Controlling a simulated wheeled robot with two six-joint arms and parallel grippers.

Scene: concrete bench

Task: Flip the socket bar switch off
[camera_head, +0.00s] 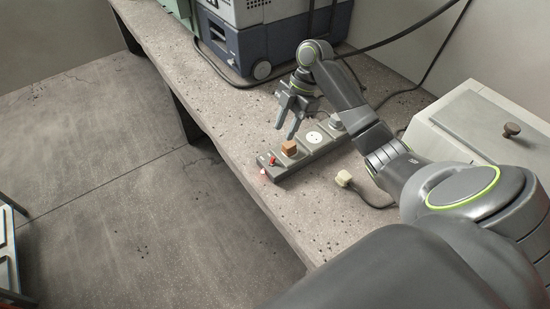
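The grey socket bar (325,149) lies slantwise on the concrete bench. A small red switch (272,160) sits at its near left end, with a small red glow beside that end. An orange-brown block-like plug (289,147) sits on the bar just past the switch. Farther along are a white round socket (314,137) and a pale plug (336,122). My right gripper (286,132) points down above the bar, near the brown plug. Its two fingers are apart with nothing seen between them. Whether the fingertips touch anything is unclear. My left gripper is out of view.
A loose pale plug (344,179) with a dark cable lies on the bench (225,131) right of the bar. A grey box with a knob (511,130) stands at the right. A blue-grey machine (272,45) stands at the back, with black cables running near it.

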